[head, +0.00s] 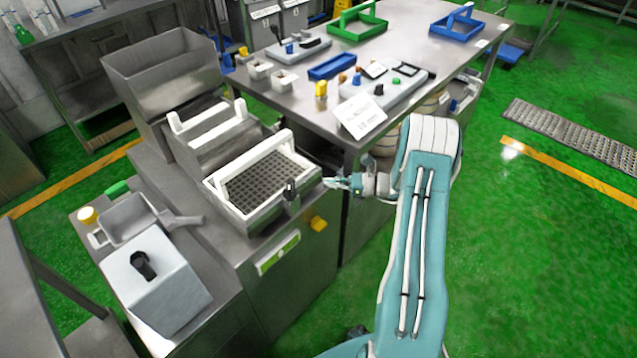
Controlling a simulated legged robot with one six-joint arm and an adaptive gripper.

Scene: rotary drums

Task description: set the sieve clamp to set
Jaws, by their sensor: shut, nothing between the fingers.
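The sieve (262,177) is a dark mesh in a white frame with a raised white handle bar, set in the steel machine at centre left. A small black upright lever (290,190) stands at the sieve's front right corner and looks like the clamp. Its set marking is too small to read. My gripper (328,182) is shut and empty, at the end of my teal arm, just right of the black lever. A small gap seems to lie between them, but contact cannot be told for sure. A yellow knob (318,223) sits on the machine's front below.
A steel table (410,40) behind holds a blue tray (332,67), a green frame (357,22), knobs and a white sign (360,116). A white box with a black handle (155,275) and a grey scoop (140,217) stand at left. The green floor at right is mostly clear.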

